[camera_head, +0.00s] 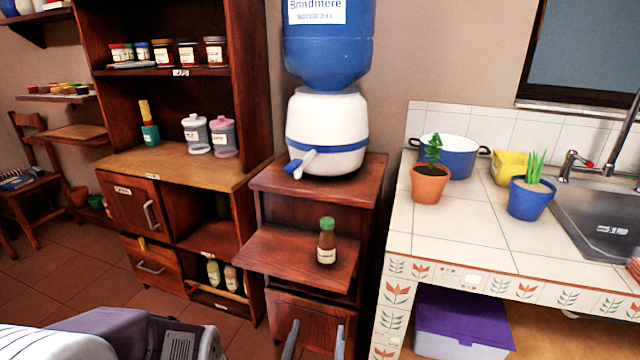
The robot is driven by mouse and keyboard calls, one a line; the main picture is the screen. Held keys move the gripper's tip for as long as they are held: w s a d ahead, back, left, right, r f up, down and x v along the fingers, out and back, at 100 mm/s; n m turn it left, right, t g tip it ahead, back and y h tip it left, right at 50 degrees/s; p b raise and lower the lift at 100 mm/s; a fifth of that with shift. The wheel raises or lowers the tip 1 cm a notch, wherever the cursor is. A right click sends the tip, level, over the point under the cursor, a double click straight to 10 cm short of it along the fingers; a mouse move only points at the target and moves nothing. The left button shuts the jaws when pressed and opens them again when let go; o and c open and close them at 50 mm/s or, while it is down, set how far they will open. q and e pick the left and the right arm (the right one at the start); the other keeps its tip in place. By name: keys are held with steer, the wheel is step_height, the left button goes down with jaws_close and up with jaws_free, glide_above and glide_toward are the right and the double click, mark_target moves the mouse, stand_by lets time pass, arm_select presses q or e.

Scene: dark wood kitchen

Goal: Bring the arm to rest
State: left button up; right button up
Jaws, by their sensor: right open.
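My right gripper (314,340) shows only as two grey fingertips at the bottom edge. The fingertips stand apart with nothing between them. They are in front of the lower part of the dark wood stand (281,303), below its shelf. The rest of the right arm is out of the frame. My left gripper's fingers do not show.
A sauce bottle with a green cap (326,243) stands on the stand's shelf, above the right gripper. A water dispenser (327,130) stands on top. The tiled counter (462,232) is at right, the wooden cabinet (135,204) at left.

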steer(key=s+d+f+m+g+h, duration=0.1)
steer(key=d+f+m+g+h, duration=0.3)
steer(key=d, duration=0.5)
steer(key=s+d+f+m+g+h, duration=0.15)
steer(key=d+m+g+h, duration=0.25)
steer(key=d+m+g, duration=0.4)
steer(key=s+d+f+m+g+y, duration=0.4)
steer(key=s+f+m+g+y, duration=0.3)
steer(key=s+m, duration=0.45)
steer(key=w+a+m+t+y, duration=0.2)
steer(key=w+m+y, duration=0.2)
steer(key=w+m, duration=0.45)
arm_select(q)
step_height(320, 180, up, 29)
steer(key=p, duration=2.9)
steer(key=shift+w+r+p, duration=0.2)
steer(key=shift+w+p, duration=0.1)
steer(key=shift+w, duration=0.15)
arm_select(e)
step_height(320, 180, up, 30)
steer(key=s+m, duration=0.1)
steer(key=m, duration=0.1)
steer(key=shift+a+f, duration=0.2)
steer(key=shift+a, duration=0.05)
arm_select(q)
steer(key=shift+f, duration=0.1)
arm_select(e)
steer(key=shift+f, duration=0.1)
